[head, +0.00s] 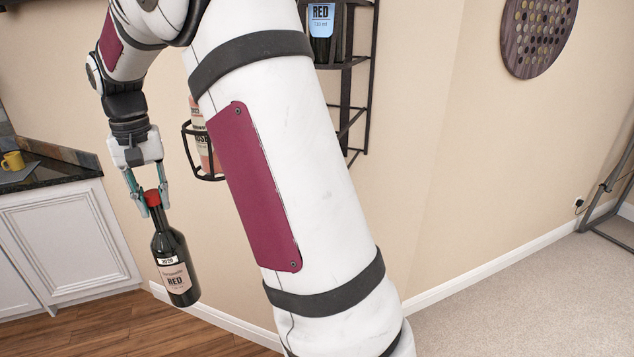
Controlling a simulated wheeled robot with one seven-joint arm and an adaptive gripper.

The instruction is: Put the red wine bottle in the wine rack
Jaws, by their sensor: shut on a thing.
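The red wine bottle (176,262) is dark with a red cap and a label reading RED. It hangs nearly upright, tilted slightly, above the wooden floor. My gripper (150,197) is shut on the bottle's neck at the red cap, from above. The black metal wine rack (357,95) is on the beige wall to the right of the bottle. My arm hides much of the rack's middle. A bottle labelled RED (321,20) sits in its upper part. A paler bottle (203,135) sits in a holder ring at its lower left.
A white cabinet (60,235) with a dark countertop stands at the left, with a yellow mug (13,161) on it. A round board (538,35) hangs on the wall at the upper right. A dark metal stand (612,205) stands at the right edge. Carpet at the lower right is clear.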

